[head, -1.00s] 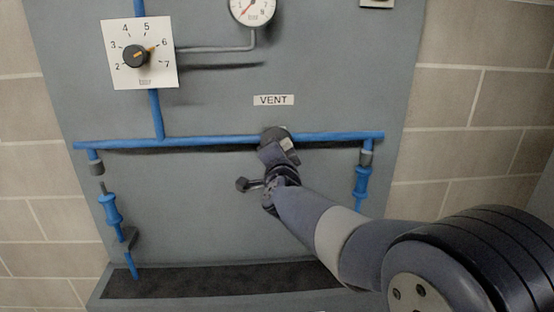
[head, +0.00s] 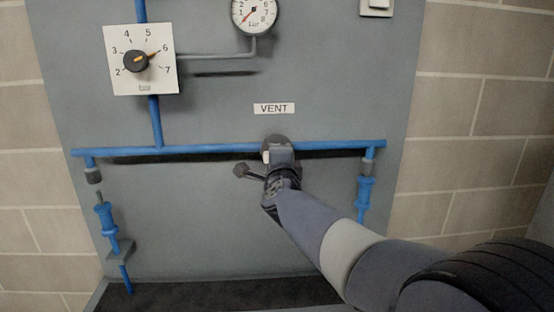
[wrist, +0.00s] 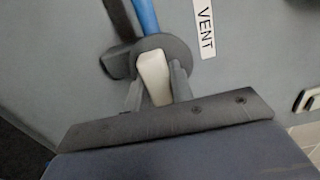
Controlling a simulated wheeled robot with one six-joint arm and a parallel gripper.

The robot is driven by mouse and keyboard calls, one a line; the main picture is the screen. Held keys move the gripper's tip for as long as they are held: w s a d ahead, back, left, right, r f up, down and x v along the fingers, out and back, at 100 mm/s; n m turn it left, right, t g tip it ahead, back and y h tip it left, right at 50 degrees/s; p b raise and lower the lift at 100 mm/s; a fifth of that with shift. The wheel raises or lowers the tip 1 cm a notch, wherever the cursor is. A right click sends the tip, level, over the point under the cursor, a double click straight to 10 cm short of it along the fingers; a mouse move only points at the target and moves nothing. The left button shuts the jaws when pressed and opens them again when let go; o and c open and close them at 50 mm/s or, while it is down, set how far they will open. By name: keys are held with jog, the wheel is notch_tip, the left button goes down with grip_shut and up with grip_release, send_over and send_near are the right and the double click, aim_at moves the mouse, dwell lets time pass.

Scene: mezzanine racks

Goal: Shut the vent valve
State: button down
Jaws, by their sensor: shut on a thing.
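The vent valve is a dark grey round body (head: 276,140) on the blue horizontal pipe, below the VENT label (head: 273,108). Its pale lever handle (wrist: 153,72) shows in the wrist view between the two fingers, with the valve body (wrist: 181,50) behind it. My gripper (wrist: 157,88) is shut on that handle, one finger on each side. In the head view my gripper (head: 280,160) covers most of the handle and the lower part of the valve. The handle's exact angle to the pipe is hard to tell.
A dial with a black knob (head: 136,62) and a pressure gauge (head: 254,12) are higher on the grey panel (head: 210,215). Blue couplings hang at left (head: 106,218) and right (head: 364,190). A dark tray (head: 200,292) lies below. The panel's lower middle is clear.

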dwell(0.3)
jog(key=c, duration=1.2)
grip_release()
jog(key=shift+c, duration=0.2)
jog(key=shift+s, duration=0.1)
jog(key=s+d, duration=0.2)
jog(key=s, duration=0.8)
jog(key=shift+s+p, duration=0.25)
jog(key=shift+p, duration=0.2)
jog(key=w, duration=0.3)
jog(key=w+a, duration=0.1)
jog(key=w, duration=0.3)
jog(key=w+a+b, duration=0.1)
jog(key=w, duration=0.2)
jog(key=shift+w, duration=0.35)
